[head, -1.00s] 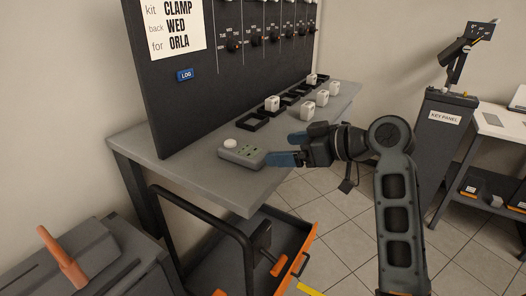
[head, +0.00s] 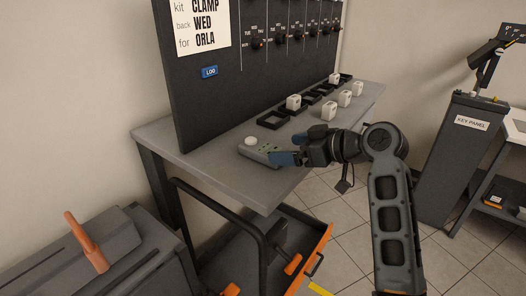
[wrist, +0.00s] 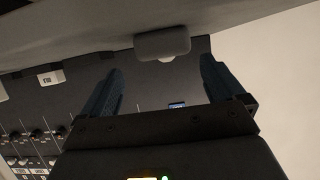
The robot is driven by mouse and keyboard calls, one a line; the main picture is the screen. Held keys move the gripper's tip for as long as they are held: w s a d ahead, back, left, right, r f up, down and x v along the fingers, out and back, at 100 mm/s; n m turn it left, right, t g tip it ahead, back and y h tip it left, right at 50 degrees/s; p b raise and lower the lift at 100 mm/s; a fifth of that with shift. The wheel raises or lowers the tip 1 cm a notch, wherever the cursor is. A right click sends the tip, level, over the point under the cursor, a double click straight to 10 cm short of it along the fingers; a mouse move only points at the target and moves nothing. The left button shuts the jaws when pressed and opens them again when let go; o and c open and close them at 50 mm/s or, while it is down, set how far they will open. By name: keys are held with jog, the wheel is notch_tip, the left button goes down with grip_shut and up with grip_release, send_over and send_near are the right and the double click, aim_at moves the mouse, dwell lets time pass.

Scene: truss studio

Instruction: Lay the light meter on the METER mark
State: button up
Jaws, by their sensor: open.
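The light meter (head: 258,153) is a small grey box with a white dome, lying near the front left of the grey bench top. It also shows in the wrist view (wrist: 163,43), upside down, ahead of and between the fingertips. My gripper (head: 285,149) is open, its blue fingers pointing left at the meter's right end. In the head view the near finger overlaps that end; I cannot tell whether it touches. In the wrist view the open fingers (wrist: 160,68) have nothing between them. I see no mark reading METER.
Several white cubes (head: 329,111) and black square frames (head: 273,119) stand along the bench (head: 222,170). A dark panel (head: 210,110) with knobs and a LOG label rises behind. A KEY PANEL stand (head: 465,150) is at right.

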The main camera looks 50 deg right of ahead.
aim_at(269, 149)
jog(key=x, duration=0.2)
jog(key=p+x, duration=0.1)
jog(key=x, duration=0.4)
jog(key=shift+w+a, duration=0.3)
jog(key=shift+a, duration=0.05)
